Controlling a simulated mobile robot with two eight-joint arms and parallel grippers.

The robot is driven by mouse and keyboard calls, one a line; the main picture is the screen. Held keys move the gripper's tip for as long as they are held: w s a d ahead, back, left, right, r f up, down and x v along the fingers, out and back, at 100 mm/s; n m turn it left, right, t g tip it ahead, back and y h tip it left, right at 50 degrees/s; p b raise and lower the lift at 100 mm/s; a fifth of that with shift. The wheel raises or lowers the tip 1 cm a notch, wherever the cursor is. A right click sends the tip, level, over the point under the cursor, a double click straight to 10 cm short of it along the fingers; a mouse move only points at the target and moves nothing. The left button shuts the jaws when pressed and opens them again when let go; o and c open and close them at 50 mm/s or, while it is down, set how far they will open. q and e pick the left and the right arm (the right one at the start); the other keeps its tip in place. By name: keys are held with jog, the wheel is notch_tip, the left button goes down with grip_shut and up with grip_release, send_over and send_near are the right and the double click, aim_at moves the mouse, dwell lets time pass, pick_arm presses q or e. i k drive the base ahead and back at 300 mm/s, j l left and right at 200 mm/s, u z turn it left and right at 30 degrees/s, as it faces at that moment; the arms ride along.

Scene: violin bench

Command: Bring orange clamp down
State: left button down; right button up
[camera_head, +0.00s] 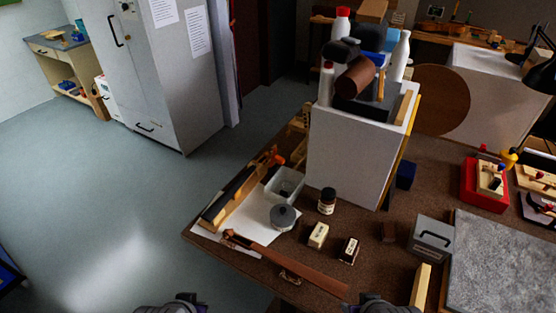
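A small orange piece (279,158), which may be the orange clamp, shows at the left rear edge of the brown bench (290,262), by the end of a long wooden piece. A thin orange-yellow upright piece (381,83) stands among the items on top of the white box (345,155); I cannot tell whether it is a clamp. My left gripper (178,304) and my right gripper (372,304) show only as dark tops at the bottom edge, far from both orange pieces. Their fingers are cut off, so their opening is hidden.
White bottles (399,57), a brown cylinder (356,76) and dark items crowd the box top. A clear tray (285,184), grey round tin (283,217), dark jar (327,201) and small blocks stand before it. A grey slab (505,262) lies right.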

aim_at(279, 159)
jog(key=i+j+u, duration=0.7)
jog(key=j, duration=0.15)
jog(key=k+j, duration=0.05)
